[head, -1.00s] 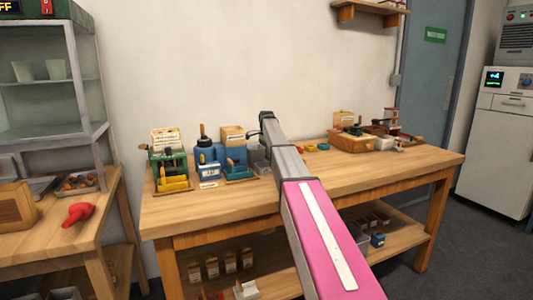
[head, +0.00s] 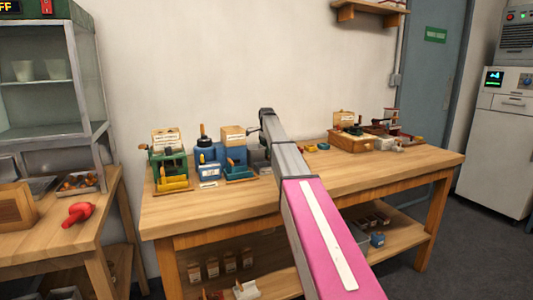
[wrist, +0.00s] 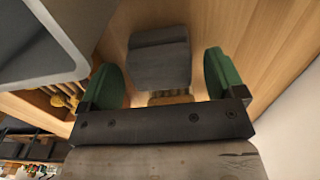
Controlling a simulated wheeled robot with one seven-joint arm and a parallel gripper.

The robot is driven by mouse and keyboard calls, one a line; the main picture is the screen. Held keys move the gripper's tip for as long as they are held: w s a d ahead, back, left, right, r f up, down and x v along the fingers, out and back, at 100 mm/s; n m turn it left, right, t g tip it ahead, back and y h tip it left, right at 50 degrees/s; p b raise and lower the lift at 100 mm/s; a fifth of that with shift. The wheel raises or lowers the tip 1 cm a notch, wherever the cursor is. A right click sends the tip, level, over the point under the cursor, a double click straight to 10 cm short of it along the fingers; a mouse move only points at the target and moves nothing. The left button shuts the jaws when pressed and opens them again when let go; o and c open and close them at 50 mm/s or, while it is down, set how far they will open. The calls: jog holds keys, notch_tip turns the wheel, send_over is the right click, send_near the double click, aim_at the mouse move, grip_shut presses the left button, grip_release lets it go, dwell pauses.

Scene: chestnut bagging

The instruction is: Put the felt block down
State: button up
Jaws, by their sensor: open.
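A dark grey block (wrist: 160,60), which looks like the felt block, shows in the wrist view on the wooden table top. A strip of lighter wood (wrist: 171,99) shows at its near edge. My gripper (wrist: 164,74) is open, with one green finger on each side of the block. A gap shows between each finger and the block. In the head view my arm hides the fingers and most of what lies under them on the workbench (head: 235,208).
Left of my arm stand a green device (head: 168,165) and a blue device (head: 207,153). A wooden box (head: 348,142) stands to the right. A large grey object (wrist: 40,45) is close to my left finger in the wrist view. The bench front is clear.

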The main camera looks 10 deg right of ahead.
notch_tip(320, 180, up, 9)
jog(key=shift+r, duration=0.55)
jog(key=shift+s, duration=0.1)
